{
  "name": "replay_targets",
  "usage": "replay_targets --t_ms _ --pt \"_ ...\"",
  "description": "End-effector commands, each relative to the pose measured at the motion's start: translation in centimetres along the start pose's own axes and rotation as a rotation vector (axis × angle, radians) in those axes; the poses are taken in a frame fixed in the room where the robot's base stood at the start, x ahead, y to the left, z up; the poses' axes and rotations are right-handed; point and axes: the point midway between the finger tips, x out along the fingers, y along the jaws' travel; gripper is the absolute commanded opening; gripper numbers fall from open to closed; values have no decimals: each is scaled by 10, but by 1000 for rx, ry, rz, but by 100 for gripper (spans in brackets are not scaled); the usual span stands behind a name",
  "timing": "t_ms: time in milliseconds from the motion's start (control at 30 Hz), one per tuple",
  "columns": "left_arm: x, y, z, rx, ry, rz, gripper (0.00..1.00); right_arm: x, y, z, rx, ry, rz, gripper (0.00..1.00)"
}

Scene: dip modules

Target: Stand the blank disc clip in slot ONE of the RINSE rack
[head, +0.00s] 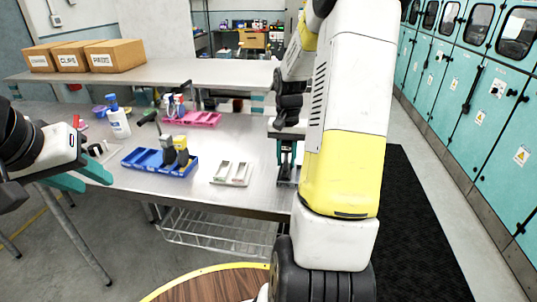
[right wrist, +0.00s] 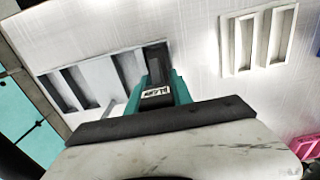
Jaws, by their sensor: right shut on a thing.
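My right gripper (head: 287,158) is shut on a dark clip (right wrist: 156,62), with teal fingers on both sides of it. The clip carries a small pale label (right wrist: 156,93), which seems to read BLANK, upside down in the right wrist view. The clip is at the right end of a grey slotted rack (right wrist: 97,76); I cannot tell whether its foot is inside a slot. In the head view this rack (head: 287,182) is partly hidden by my right arm. No rack name or slot number is readable. My left gripper (head: 82,178) is open and empty, left of the table.
A pale two-slot rack (head: 232,182) lies left of the grey rack, empty. A blue tray (head: 140,163) holds upright grey and yellow clips. A pink tray (head: 205,119) and a white pump bottle (head: 118,124) stand behind. Cardboard boxes (head: 88,56) sit on the rear bench.

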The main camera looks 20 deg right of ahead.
Motion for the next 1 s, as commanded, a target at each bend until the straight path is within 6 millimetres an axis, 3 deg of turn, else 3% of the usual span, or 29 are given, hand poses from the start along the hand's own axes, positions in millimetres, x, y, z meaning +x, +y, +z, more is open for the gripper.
replay_targets --t_ms 133,467,500,600,1000 --pt "0 0 0 0 0 0 36 19 0 0 1 0 -1 0" --pt "0 0 0 0 0 0 36 22 0 0 1 1 -1 0" --pt "0 0 0 0 0 0 36 22 0 0 1 1 -1 31" --pt "0 0 0 0 0 0 36 22 0 0 1 1 -1 49" --pt "0 0 0 0 0 0 36 15 0 -1 1 4 -1 49"
